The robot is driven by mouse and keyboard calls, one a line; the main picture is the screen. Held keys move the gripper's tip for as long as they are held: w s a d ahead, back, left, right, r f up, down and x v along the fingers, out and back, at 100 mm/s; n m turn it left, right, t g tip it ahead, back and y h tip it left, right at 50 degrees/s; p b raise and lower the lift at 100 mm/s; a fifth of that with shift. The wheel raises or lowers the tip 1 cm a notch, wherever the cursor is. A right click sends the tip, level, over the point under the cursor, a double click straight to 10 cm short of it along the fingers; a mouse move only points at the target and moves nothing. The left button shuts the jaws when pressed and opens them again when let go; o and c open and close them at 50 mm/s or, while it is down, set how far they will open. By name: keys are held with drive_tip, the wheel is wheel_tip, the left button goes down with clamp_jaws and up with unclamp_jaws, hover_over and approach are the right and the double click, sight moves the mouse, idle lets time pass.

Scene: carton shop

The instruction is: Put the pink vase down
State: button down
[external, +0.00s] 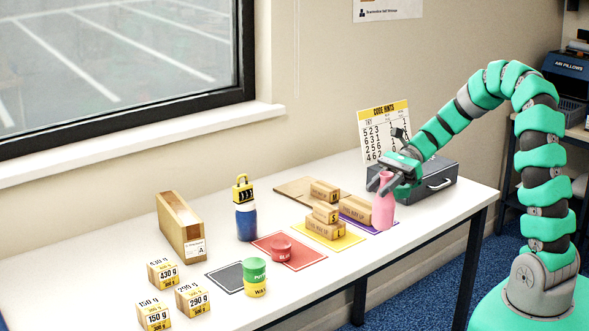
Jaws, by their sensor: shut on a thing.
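The pink vase (382,208) is upright near the right part of the white table, at the right edge of the purple mat (355,213). My gripper (388,181) is shut on its upper part, with my arm reaching in from the right. The vase's base is at about the table's surface; I cannot tell whether it touches. Part of the vase's neck is hidden by the fingers.
A dark case (437,181) and a code hints sign (385,125) are behind. The white table's (440,212) front right area is clear.

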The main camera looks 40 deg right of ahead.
drive_tip(key=shift+w+a+f+b, duration=0.15)
drive_tip(key=shift+w+f+b, duration=0.05)
drive_tip(key=shift+w+f, duration=0.75)
drive_tip(key=shift+w+a+f+b, duration=0.15)
drive_tip(key=shift+w+f, duration=0.8)
drive_tip(key=shift+f, duration=0.4)
drive_tip(key=c, duration=1.1)
unclamp_jaws()
drive_tip(key=p+v, duration=0.1)
drive_tip(key=v, duration=1.1)
drive_tip(key=shift+r, duration=0.4)
